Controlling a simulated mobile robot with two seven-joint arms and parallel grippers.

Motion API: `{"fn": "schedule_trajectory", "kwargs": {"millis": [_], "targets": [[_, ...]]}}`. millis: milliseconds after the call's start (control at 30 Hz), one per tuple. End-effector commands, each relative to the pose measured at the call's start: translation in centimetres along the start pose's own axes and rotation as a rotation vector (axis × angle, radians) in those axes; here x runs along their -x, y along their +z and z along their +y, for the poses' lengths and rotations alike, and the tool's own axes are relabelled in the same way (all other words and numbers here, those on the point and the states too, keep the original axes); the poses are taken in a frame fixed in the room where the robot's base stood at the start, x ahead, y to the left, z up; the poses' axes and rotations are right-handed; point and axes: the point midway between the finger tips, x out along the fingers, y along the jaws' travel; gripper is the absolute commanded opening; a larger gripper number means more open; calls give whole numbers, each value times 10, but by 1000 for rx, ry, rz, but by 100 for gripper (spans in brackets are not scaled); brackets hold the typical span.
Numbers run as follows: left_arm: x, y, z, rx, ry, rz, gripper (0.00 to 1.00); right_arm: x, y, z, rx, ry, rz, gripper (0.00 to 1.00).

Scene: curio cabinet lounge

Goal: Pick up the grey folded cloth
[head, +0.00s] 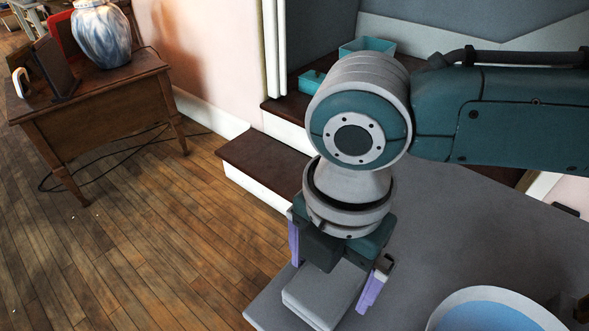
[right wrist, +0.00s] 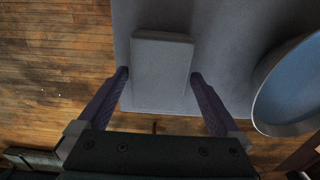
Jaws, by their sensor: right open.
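The grey folded cloth (head: 322,297) is a flat pale block lying on the grey tabletop near its left corner in the head view. In the right wrist view the cloth (right wrist: 161,72) lies between and just beyond the fingertips. My right gripper (head: 331,272) is open above the cloth, with one purple finger to each side of it in the picture. In the right wrist view the open right gripper (right wrist: 159,75) holds nothing. I cannot tell how high the fingertips are above the tabletop. My left gripper is not in view.
A round bowl with a blue inside (head: 490,312) stands on the grey tabletop (head: 430,240), right of the cloth; it also shows in the right wrist view (right wrist: 295,88). A wooden side table (head: 95,105) with a marbled vase (head: 101,36) stands far left. Open wooden floor lies between.

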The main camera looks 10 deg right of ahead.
Motion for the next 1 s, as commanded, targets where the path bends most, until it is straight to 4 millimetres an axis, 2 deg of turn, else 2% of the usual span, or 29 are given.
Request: {"fn": "schedule_trajectory", "kwargs": {"millis": [33, 100, 333, 900, 1000], "targets": [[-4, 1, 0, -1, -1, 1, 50, -8, 0, 0, 0, -1, 0, 100], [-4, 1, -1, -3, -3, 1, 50, -11, 0, -1, 1, -1, 0, 100], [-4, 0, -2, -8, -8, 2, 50, -11, 0, 0, 2, 0, 0, 100], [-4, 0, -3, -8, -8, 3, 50, -11, 0, 0, 1, 0, 0, 36], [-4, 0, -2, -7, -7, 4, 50, -11, 0, 0, 1, 1, 0, 28]]}}
